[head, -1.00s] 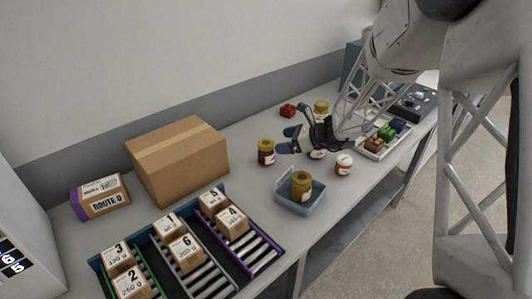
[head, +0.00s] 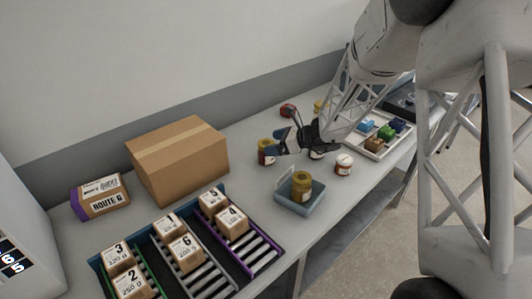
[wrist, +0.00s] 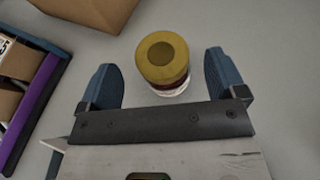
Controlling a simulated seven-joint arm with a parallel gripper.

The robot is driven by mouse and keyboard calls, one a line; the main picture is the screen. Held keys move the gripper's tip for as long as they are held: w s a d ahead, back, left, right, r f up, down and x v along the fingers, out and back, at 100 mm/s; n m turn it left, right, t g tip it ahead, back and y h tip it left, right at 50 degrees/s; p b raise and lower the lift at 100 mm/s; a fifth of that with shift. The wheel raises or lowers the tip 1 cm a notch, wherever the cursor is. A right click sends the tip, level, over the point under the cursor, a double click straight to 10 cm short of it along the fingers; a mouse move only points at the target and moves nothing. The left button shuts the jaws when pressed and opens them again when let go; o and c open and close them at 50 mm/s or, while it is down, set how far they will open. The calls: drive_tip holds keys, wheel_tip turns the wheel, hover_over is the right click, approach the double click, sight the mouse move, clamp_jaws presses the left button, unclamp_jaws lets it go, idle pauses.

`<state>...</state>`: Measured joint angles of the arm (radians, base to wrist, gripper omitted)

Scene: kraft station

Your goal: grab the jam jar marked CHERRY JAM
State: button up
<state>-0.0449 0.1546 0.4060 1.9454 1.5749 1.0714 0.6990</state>
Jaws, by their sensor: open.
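Another yellow-lidded jar (head: 302,183) stands in a blue tray (head: 290,204). A white-lidded jar (head: 344,164) stands to the right. No CHERRY JAM marking is legible.
A large carton (head: 178,160) stands behind left. Numbered boxes sit in a rack (head: 262,262) at the front. A tray with coloured blocks (head: 372,148) lies right. A red item (head: 287,110) and a partly hidden yellow-lidded jar (head: 318,106) are behind my gripper.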

sight(268, 143)
drive_tip(key=shift+x, duration=1.8)
drive_tip(key=c, duration=1.2)
drive_tip(key=shift+w, duration=0.1)
drive_tip(key=shift+r, duration=5)
